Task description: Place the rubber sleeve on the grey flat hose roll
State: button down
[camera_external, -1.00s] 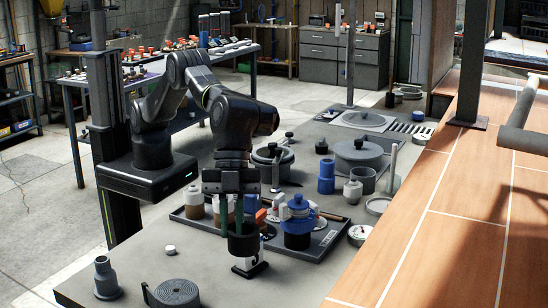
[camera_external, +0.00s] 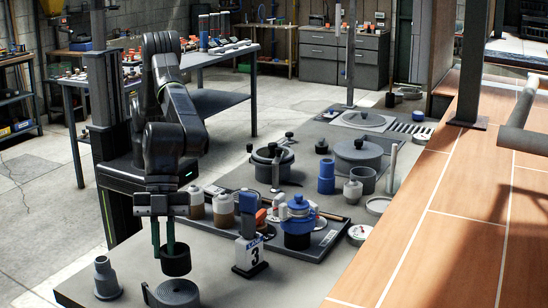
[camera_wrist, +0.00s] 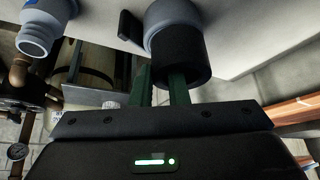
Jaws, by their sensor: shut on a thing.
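A grey stepped nozzle (camera_external: 106,279) stands left of the roll. A number 3 marker (camera_external: 250,256) stands to the right. Behind it, a dark tray (camera_external: 322,243) holds bottles and a blue-topped fitting (camera_external: 298,220). The grey table around the roll is mostly clear.

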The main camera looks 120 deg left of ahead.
aim_at(165, 246)
jog(key=shift+f, duration=1.55)
jog(key=c, duration=1.4)
grip_release()
jog(key=shift+r, duration=0.35)
jog(key=b+v, duration=0.2)
jog(key=v, duration=0.9)
jog(key=shift+s+a+r, duration=0.2)
jog(key=shift+o, duration=0.4)
